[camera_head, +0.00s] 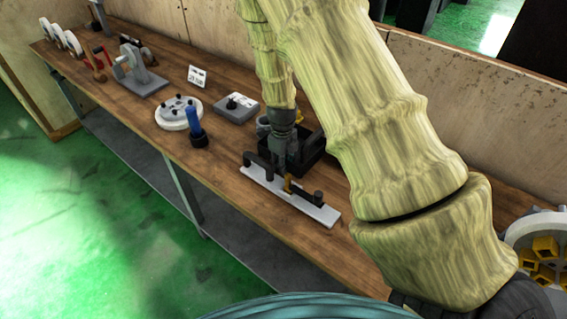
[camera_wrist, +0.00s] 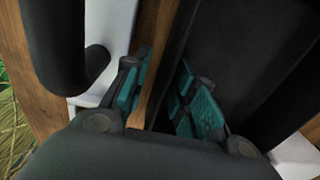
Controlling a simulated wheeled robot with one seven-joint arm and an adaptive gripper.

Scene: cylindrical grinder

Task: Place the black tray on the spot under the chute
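The black tray (camera_head: 312,158) sits on the wooden bench, partly hidden behind my arm and gripper. In the wrist view its dark wall (camera_wrist: 168,75) runs between my two fingers, and its dark inside (camera_wrist: 235,50) lies to the right. My gripper (camera_head: 283,168) points down at the tray's near side. In the wrist view my gripper (camera_wrist: 162,100) has its teal-padded fingers apart, with bench wood showing in the gap left of the wall. I cannot pick out the chute or the spot under it.
A white plate with black posts (camera_head: 318,210) lies right in front of the tray. A blue-topped cylinder (camera_head: 194,122), a round white disc (camera_head: 172,115), a grey box (camera_head: 236,108) and a sign (camera_head: 197,76) stand to the left. A wooden panel (camera_head: 480,110) backs the bench.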

